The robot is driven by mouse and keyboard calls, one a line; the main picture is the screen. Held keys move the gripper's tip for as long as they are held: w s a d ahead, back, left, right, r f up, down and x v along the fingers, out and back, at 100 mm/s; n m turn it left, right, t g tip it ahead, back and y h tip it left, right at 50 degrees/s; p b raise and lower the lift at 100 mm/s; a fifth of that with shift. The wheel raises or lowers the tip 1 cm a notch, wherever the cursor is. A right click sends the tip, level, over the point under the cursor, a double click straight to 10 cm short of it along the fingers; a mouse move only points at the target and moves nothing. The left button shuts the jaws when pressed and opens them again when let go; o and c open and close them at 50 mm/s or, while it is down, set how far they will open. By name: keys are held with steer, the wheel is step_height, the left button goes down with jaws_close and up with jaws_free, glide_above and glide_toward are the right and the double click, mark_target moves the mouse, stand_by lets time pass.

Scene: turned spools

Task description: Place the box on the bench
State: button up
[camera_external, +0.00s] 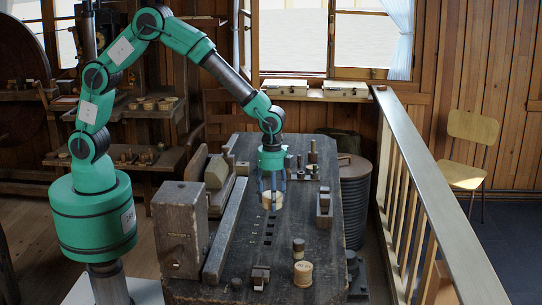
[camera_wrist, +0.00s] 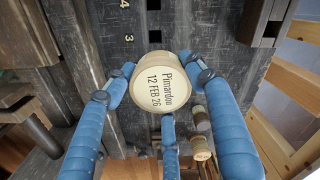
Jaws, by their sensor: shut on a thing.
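The round, pale wooden box (camera_external: 272,201) is in my gripper (camera_external: 272,188) over the middle of the dark wooden bench (camera_external: 262,225). In the wrist view the box (camera_wrist: 160,82) shows its lid with the writing "Pimardou 12 FEB 26". My gripper's blue fingers (camera_wrist: 163,95) are shut around the box's rim from several sides. The box's underside is hidden, and I cannot tell whether it touches the bench top. In the wrist view the bench (camera_wrist: 185,28) shows square holes and the painted numbers 3 and 4.
A pale round container (camera_external: 303,274) and a dark-topped spool (camera_external: 298,247) stand on the bench's near right. A tall wooden block (camera_external: 181,229) and a long beam (camera_external: 226,232) line its left side. A metal-topped railing (camera_external: 425,165) runs along the right.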

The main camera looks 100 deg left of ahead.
steer(key=w+a+n, duration=0.2)
steer(key=a, duration=2)
steer(key=w+a+n, duration=0.2)
steer(key=a, duration=1.9)
steer(key=s+a+n, duration=0.1)
steer(key=s+a, duration=0.5)
steer(key=a, duration=0.6)
steer(key=s+a+n, duration=0.1)
steer(key=s+a, duration=0.5)
steer(key=a, duration=0.6)
steer(key=s+a+n, duration=0.1)
steer(key=s+a, duration=0.5)
steer(key=a, duration=0.6)
steer(key=shift+s+a+n+p, duration=0.15)
steer(key=shift+s+n+p, duration=0.2)
steer(key=shift+n+p, duration=0.05)
steer(key=shift+f+b, duration=0.65)
steer(key=shift+f, duration=2.35)
